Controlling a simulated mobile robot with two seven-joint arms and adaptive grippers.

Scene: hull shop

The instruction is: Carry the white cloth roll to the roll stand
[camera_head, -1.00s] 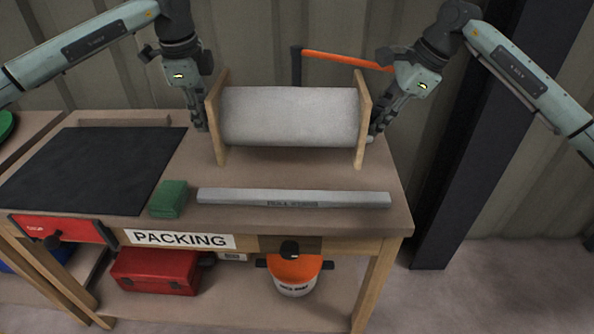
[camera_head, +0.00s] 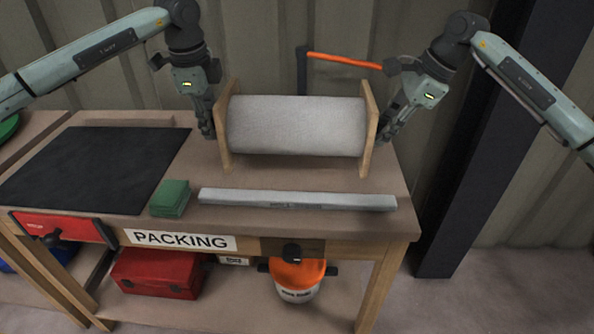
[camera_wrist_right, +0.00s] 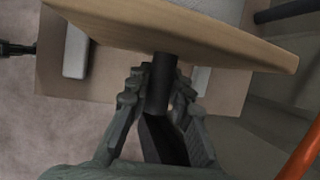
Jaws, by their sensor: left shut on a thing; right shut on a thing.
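The white cloth roll (camera_head: 296,125) lies crosswise between two wooden end boards (camera_head: 226,127) over the back right of the packing bench. I cannot tell whether the boards touch the bench top. My left gripper (camera_head: 209,128) is at the left board, shut on the roll's left end; its grip is partly hidden. My right gripper (camera_head: 383,136) is at the right board. In the right wrist view its fingers are shut on a dark stub (camera_wrist_right: 158,92) sticking out of the wooden board (camera_wrist_right: 180,35). I see no separate roll stand.
A grey bar (camera_head: 297,200) lies along the bench front (camera_head: 395,222), with a green block stack (camera_head: 170,198) and dark mat (camera_head: 95,168) to its left. An orange-handled bar (camera_head: 343,61) stands behind the roll. A dark column (camera_head: 478,150) rises at the right.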

